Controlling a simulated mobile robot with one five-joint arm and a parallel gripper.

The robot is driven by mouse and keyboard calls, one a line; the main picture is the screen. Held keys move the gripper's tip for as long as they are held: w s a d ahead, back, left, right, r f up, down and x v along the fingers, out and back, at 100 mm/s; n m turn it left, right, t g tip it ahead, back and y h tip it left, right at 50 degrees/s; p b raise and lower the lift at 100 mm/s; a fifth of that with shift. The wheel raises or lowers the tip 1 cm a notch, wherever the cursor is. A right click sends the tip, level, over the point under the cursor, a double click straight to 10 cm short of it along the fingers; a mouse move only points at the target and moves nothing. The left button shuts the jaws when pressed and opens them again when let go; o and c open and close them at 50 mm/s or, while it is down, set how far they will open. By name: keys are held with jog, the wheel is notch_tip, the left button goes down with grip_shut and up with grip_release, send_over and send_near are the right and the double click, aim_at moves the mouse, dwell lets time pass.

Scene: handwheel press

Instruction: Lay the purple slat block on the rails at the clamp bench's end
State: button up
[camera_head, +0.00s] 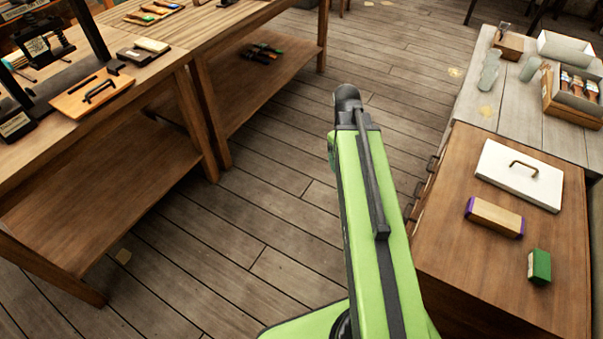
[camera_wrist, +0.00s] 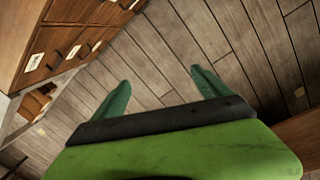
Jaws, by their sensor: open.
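In the head view a pale wooden block with purple ends (camera_head: 494,217), the purple slat block, lies on the brown cabinet top at the right. My green arm reaches out over the floor left of that cabinet, and its gripper is hidden in the head view. In the wrist view my gripper (camera_wrist: 160,88) has its two green fingers wide apart, with only floor planks between them. It is empty and apart from the block. I cannot make out the rails or tell which bench is the clamp bench.
Near the block lie a white board with a handle (camera_head: 520,175) and a green block (camera_head: 539,266). A grey table (camera_head: 512,97) with jars and a brush crate adjoins behind. Wooden benches (camera_head: 150,75) stand at the left. Drawer fronts (camera_wrist: 75,50) show in the wrist view. The floor between is clear.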

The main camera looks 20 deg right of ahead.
jog(key=shift+o, duration=0.2)
jog(key=a+m+y, duration=0.1)
jog(key=a+m, duration=0.1)
jog(key=a, duration=1.9)
jog(key=shift+w+a+m, duration=0.2)
jog(key=shift+a+m, duration=0.1)
jog(key=shift+a, duration=0.05)
jog(key=shift+o, duration=0.2)
jog(key=shift+d, duration=0.1)
